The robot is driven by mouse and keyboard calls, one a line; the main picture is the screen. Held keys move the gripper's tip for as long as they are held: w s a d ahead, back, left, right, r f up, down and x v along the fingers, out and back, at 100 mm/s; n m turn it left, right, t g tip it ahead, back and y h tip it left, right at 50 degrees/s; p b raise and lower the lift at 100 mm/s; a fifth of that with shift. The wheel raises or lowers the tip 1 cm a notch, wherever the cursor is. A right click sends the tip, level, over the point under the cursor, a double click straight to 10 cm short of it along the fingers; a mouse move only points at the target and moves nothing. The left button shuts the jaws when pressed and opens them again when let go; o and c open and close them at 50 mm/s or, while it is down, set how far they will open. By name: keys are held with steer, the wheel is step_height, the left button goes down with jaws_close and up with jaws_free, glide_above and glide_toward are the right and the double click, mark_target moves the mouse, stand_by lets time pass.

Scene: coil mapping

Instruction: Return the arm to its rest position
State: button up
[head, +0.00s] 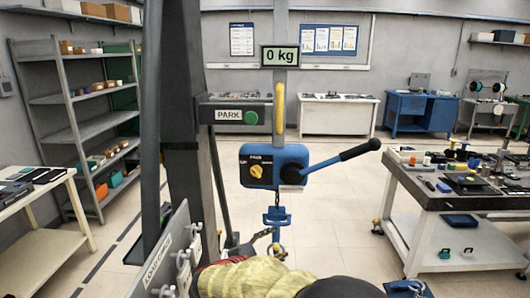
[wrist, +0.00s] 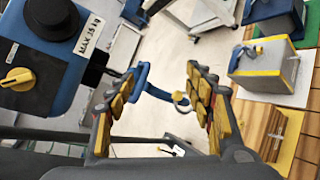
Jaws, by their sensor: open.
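My gripper (wrist: 158,78) shows in the wrist view, with yellow-padded fingers spread wide apart and nothing clamped between them. A blue hoist hook piece (wrist: 142,80) appears in the gap between the fingertips; I cannot tell how far beyond them it is. The display above reads 0 kg (head: 281,56). My gripper cannot be made out clearly in the head view.
A grey column (head: 184,120) stands left of the hoist, with a PARK bracket (head: 235,114). A cluttered workbench (head: 452,200) stands at right, shelves (head: 75,130) at left. A yellow-green ribbed piece (head: 250,278) fills the bottom centre. Floor between hoist and workbench is clear.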

steer(key=s+d+f+m+g+y, duration=0.2)
steer(key=s+d+m+g, duration=0.3)
steer(key=s, duration=0.6)
steer(key=s+d+f+m+g+y, duration=0.15)
steer(key=s+d+m+g, duration=0.25)
steer(key=s+d, duration=0.5)
steer(key=s+a+r+m+y, duration=0.15)
steer(key=s+m+y, duration=0.4)
steer(key=s, duration=0.95)
steer(key=s+d+r+m+t, duration=0.2)
steer(key=d+r+m, duration=0.1)
steer(key=r, duration=0.3)
steer(key=shift+s+d+m+h, duration=0.3)
steer(key=shift+s+d+m, duration=0.1)
steer(key=shift+d, duration=0.5)
